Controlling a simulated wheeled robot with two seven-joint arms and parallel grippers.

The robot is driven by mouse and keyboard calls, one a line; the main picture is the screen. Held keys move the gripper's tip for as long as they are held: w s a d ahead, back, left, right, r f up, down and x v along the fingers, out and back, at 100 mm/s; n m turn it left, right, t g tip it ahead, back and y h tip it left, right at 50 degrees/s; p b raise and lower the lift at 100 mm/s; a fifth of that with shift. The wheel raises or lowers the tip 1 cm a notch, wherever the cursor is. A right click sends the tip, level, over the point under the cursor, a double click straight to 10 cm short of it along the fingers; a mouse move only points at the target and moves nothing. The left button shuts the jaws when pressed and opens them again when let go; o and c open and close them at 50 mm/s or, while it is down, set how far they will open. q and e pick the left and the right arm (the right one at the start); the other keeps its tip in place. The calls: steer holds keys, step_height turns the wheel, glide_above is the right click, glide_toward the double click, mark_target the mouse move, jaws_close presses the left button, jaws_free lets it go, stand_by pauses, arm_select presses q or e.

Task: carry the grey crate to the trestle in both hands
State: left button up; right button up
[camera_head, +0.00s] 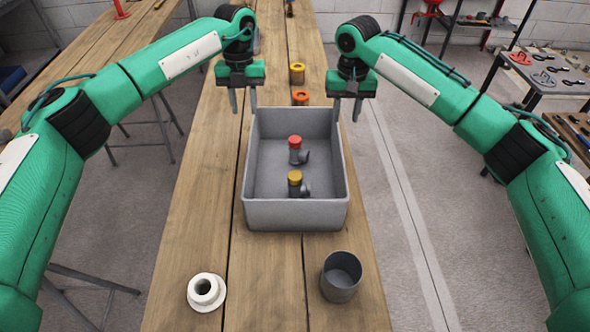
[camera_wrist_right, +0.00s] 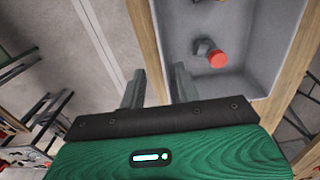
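The grey crate (camera_head: 325,214) stands upright on a long wooden table (camera_head: 200,190). Inside it are a red-capped fitting (camera_head: 295,150) and a yellow-capped fitting (camera_head: 295,183). My left gripper (camera_head: 243,103) is open at the crate's far left corner. My right gripper (camera_head: 347,108) is open at the far right corner. In the right wrist view, its two fingers (camera_wrist_right: 158,86) are apart near the crate's side wall (camera_wrist_right: 172,35). I cannot tell whether either gripper touches the crate. A second wooden table (camera_head: 95,55) with metal legs is at the left; which table is the trestle is unclear.
A white flanged ring (camera_head: 206,292) and a dark grey cup (camera_head: 341,277) stand on the table in front of the crate. An orange-topped fitting (camera_head: 300,97) and a yellow-topped one (camera_head: 297,73) stand behind it. A tool shelf (camera_head: 545,78) is at the right. Floor separates the tables.

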mark_target(249, 145)
arm_select(q)
steer(key=shift+f, duration=0.1)
arm_select(e)
steer(key=shift+f, duration=0.1)
